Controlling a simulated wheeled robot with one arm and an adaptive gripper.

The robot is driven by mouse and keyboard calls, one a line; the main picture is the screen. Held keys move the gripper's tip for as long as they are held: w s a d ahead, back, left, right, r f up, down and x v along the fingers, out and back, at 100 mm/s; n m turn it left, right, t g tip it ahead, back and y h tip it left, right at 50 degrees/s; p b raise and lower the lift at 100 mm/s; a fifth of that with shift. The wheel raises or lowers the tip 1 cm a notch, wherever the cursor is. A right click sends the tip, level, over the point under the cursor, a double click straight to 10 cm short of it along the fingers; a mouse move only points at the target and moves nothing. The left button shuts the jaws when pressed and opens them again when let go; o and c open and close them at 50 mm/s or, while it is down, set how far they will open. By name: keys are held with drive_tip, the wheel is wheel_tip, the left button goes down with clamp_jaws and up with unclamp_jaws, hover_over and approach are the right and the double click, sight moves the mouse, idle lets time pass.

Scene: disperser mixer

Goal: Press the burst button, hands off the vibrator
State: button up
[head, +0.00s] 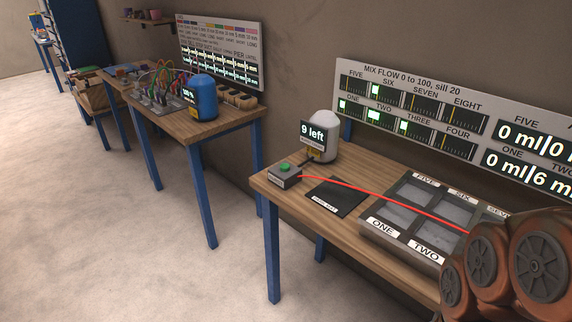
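A grey box (285,178) with a green button (285,167) on top stands at the left end of the near wooden table. Its front label is too small to read, so I cannot confirm it is the burst button. A white rounded canister (323,135) with a "9 left" display (314,134) stands just behind it. I cannot tell which thing is the vibrator. My arm's reddish-brown links fill the lower right corner, well right of the button box. My gripper is not in view.
A red line (390,190) runs from the button box to my arm. A dark mat (338,197) and a tray with labelled compartments (369,232) lie on the table (300,201). A "MIX FLOW" panel (400,80) hangs behind. Another table with a blue canister (202,98) stands left; floor (90,230) is clear.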

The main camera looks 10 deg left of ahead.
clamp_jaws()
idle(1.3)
